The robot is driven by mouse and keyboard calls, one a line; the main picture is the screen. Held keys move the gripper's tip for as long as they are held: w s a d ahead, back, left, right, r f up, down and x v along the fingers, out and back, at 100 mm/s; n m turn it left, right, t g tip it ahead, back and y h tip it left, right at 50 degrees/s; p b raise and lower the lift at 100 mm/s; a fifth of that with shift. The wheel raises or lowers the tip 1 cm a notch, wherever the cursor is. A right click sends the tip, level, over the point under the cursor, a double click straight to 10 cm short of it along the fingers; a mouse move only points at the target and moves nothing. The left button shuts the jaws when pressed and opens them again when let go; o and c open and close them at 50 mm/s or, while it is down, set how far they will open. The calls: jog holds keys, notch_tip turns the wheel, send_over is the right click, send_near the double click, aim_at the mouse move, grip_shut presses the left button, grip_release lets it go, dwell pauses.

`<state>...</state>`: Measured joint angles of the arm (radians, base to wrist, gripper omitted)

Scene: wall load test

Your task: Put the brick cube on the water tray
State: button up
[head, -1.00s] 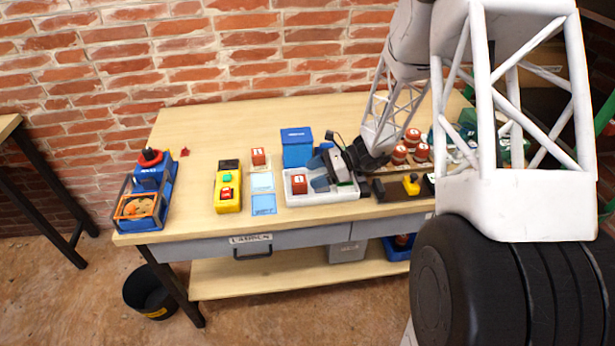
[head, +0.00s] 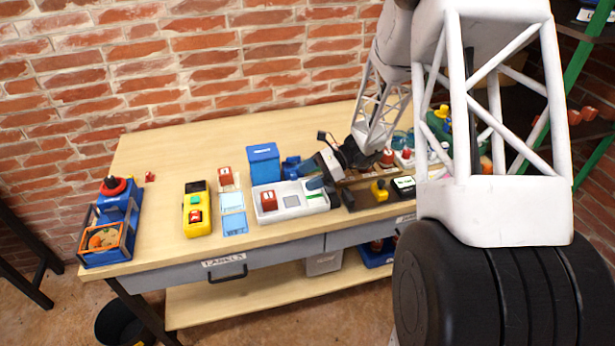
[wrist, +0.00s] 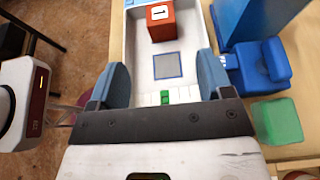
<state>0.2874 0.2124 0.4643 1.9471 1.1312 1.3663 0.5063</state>
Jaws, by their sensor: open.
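A red-brown cube (head: 269,200) marked 1 sits at the left end of a white tray (head: 290,211). In the wrist view the cube (wrist: 161,21) is ahead of my fingers, beyond a grey-blue square (wrist: 167,65) in the tray. A second red-brown cube (head: 226,177) stands behind two light blue panels (head: 232,202) left of the tray. I cannot read which object is the water tray. My gripper (head: 317,180) is over the tray's right end, apart from the cube. In the wrist view its blue fingers (wrist: 163,72) are spread with nothing between them.
A blue box (head: 263,163) stands behind the white tray. A yellow part (head: 379,190) and red weights lie to the right. Bare tabletop separates bin and control box.

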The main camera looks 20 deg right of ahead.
dwell(0.4)
jog(key=s+a+r+n+g+h, duration=0.1)
jog(key=s+a+r+n+h, duration=0.15)
jog(key=s+r+n, duration=0.4)
jog(key=s+a+r+n+g+h, duration=0.1)
jog(key=s+a+r+n+h, duration=0.2)
jog(key=s+r, duration=0.65)
jog(key=s+d+r+n+t+h, duration=0.1)
jog(key=s+r+n+h, duration=0.3)
jog(key=s, duration=0.5)
jog(key=s+d+r+n+t+h, duration=0.2)
jog(key=s+r+n+t+h, duration=0.1)
jog(key=s, duration=0.7)
jog(key=shift+r+n+t+h, duration=0.3)
jog(key=shift+r+n+h, duration=0.1)
jog(key=shift+n+h, duration=0.2)
jog(key=shift+d, duration=0.1)
dwell(0.5)
